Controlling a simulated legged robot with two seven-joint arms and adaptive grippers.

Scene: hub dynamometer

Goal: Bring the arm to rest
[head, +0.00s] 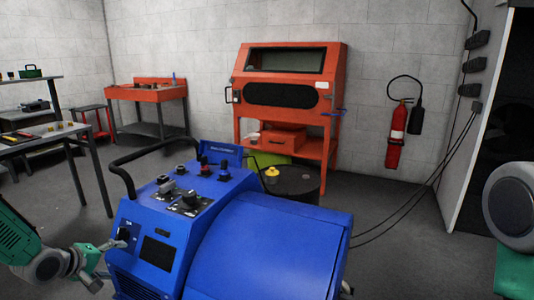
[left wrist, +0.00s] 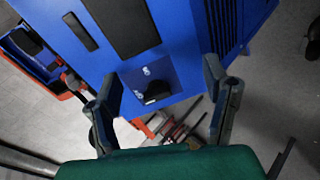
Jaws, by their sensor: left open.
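The blue dynamometer console (head: 165,215) stands in front of me, with several knobs and levers on its sloping top. On its front is a dark knob (head: 124,234), next to a dark display (head: 157,252). My left gripper (head: 112,244) comes in from the lower left, close to that front knob. In the left wrist view my left gripper (left wrist: 163,95) is open, and the black knob (left wrist: 156,91) shows between its fingers with nothing gripped. I cannot tell whether a finger touches the panel. My right gripper is out of view.
A black bent handle (head: 122,172) rises at the console's left. A dark drum (head: 292,182) stands behind it. An orange cabinet (head: 285,93), an orange bench (head: 147,93) and a red extinguisher (head: 396,136) line the back wall. A worktable (head: 45,138) stands left. Floor shows to the right.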

